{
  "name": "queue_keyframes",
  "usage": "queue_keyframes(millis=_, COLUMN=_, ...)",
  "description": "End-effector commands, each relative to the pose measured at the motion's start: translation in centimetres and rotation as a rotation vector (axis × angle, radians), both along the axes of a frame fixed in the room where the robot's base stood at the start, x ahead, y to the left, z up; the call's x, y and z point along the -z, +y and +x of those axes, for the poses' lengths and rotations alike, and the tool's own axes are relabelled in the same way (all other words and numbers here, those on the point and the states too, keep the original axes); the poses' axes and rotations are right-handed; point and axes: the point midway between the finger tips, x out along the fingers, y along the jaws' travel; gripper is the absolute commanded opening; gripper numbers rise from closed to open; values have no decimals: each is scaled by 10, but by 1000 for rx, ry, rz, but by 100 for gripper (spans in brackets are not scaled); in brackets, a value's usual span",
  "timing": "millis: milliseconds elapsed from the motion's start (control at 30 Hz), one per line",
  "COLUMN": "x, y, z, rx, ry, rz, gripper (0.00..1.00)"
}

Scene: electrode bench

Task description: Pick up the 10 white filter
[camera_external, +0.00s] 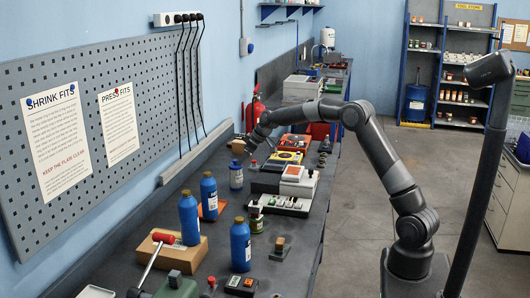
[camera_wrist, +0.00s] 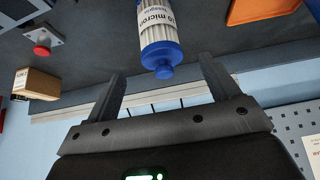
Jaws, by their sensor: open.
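The white filter (camera_wrist: 158,20), a ribbed white cartridge with a blue end cap and a label partly reading "micron", is at the top centre of the wrist view. Its far end is cut off by the frame edge. My gripper (camera_wrist: 162,70) is open, with one finger on each side of the filter's blue end; I see gaps on both sides and no contact. In the external view, a blue and white canister (camera_external: 236,178) that looks like the filter stands on the bench just below my gripper (camera_external: 244,156).
A tan box (camera_wrist: 36,84), a red button (camera_wrist: 42,50) and an orange tray (camera_wrist: 262,10) lie around the filter. A pegboard wall (camera_external: 130,70) borders the left.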

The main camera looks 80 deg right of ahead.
Motion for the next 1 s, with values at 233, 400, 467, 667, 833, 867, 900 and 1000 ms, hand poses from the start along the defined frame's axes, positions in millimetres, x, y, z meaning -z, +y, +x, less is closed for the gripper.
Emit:
queue_keyframes(millis=233, x=31, y=1, z=19, rx=0, ry=1, rz=0, gripper=81)
queue_keyframes(millis=400, x=39, y=1, z=24, rx=0, ry=1, rz=0, gripper=81)
queue_keyframes(millis=467, x=44, y=1, z=26, rx=0, ry=1, rz=0, gripper=81)
queue_keyframes(millis=667, x=71, y=2, z=38, rx=-1, ry=2, rz=1, gripper=81)
queue_keyframes(millis=833, x=82, y=1, z=47, rx=0, ry=0, rz=0, gripper=81)
queue_keyframes(millis=867, x=82, y=1, z=47, rx=0, ry=0, rz=0, gripper=81)
queue_keyframes(millis=900, x=82, y=1, z=47, rx=0, ry=0, rz=0, gripper=81)
queue_keyframes(millis=1000, x=82, y=1, z=46, rx=0, ry=0, rz=0, gripper=81)
